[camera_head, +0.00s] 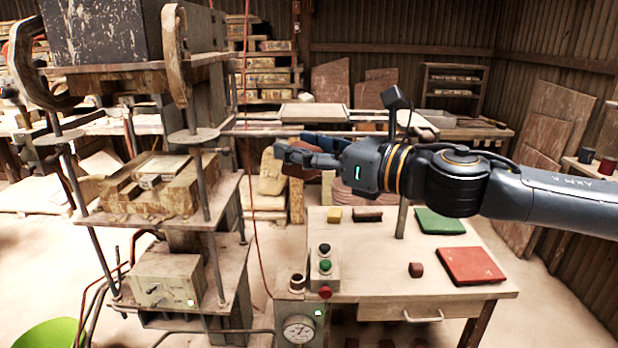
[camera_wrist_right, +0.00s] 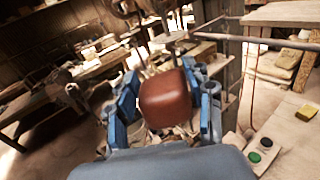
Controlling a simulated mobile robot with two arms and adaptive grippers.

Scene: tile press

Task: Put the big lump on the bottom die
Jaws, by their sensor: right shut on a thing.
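My right gripper (camera_head: 297,158) is shut on the big lump, a rounded reddish-brown block. In the right wrist view the big lump (camera_wrist_right: 165,98) sits between the two blue fingers (camera_wrist_right: 163,105). In the head view the gripper is in the air above the table's far left side, to the right of the press. The bottom die (camera_head: 150,192) is a worn tan block on the press's middle shelf, with a pale recessed centre facing up. The lump is held apart from it. My left gripper is not in view.
The press posts (camera_head: 196,150) and upper block (camera_head: 105,35) surround the die. The table (camera_head: 370,265) holds a small brown lump (camera_head: 416,270), a red mat (camera_head: 472,266), a green mat (camera_head: 438,221) and a button box (camera_head: 325,268). A red hose (camera_head: 252,200) hangs between press and table.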

